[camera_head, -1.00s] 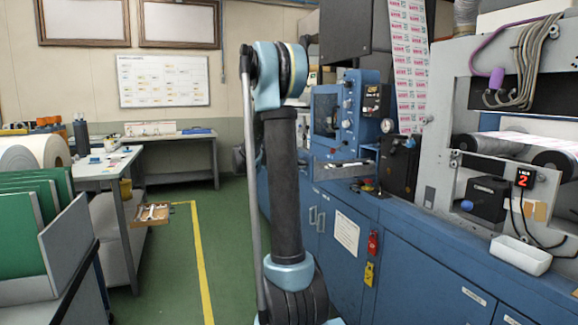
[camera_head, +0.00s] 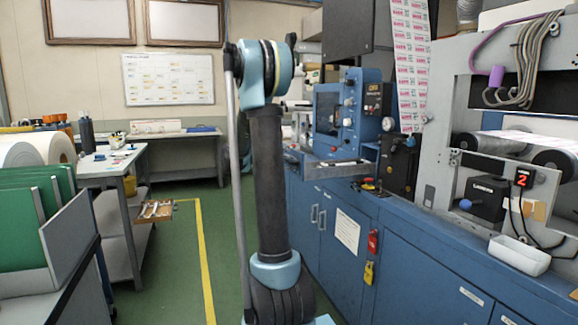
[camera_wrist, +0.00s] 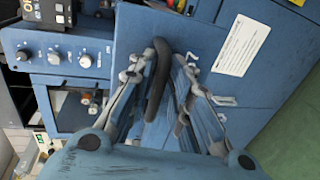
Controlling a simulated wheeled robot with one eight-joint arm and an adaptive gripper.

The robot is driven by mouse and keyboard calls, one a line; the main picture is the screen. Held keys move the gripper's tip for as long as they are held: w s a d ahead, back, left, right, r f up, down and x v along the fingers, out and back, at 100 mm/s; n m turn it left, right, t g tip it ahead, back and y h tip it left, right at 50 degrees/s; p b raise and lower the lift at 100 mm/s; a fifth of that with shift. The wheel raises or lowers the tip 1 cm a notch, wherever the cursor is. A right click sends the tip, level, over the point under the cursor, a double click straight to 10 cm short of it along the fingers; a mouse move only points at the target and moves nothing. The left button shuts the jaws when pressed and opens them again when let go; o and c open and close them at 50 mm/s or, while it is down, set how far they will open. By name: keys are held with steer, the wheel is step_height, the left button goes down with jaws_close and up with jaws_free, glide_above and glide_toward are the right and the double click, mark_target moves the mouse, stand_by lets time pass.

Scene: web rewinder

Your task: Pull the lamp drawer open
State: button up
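In the wrist view, my gripper (camera_wrist: 166,75) points at a blue machine front. Its two jointed fingers are spread, with a dark curved bar (camera_wrist: 157,82) between them, nearer the left finger. The bar looks like a handle on a blue front, likely the lamp drawer; I cannot tell whether a finger touches it. A blue panel strip shows between the bar and the right finger. In the head view, my arm hides the gripper.
A knobbed control panel (camera_wrist: 62,55) is close at the left of the wrist view. Cabinet doors with silver handles (camera_head: 318,217) and a white label (camera_head: 347,231) are beside my arm. Green floor with a yellow line (camera_head: 203,262) lies free to the left.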

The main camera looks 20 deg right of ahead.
steer(key=v, duration=1.2)
steer(key=s+f+n+y, duration=0.1)
steer(key=s+f+y, duration=0.3)
steer(key=s, duration=0.6)
steer(key=s+f+y, duration=0.3)
steer(key=s+f, duration=0.2)
steer(key=s, duration=0.4)
steer(key=s+a+f+t+y, duration=0.1)
steer(key=s+a+f+y, duration=0.3)
steer(key=s, duration=0.5)
steer(key=s+a+f+t+y, duration=0.1)
steer(key=s+a+f+y, duration=0.3)
steer(key=s+a+f, duration=0.4)
step_height(320, 180, down, 3)
steer(key=shift+s+f+m+y, duration=0.25)
steer(key=shift+s+m+y, duration=0.05)
steer(key=shift+s+m, duration=0.15)
steer(key=shift+a, duration=0.1)
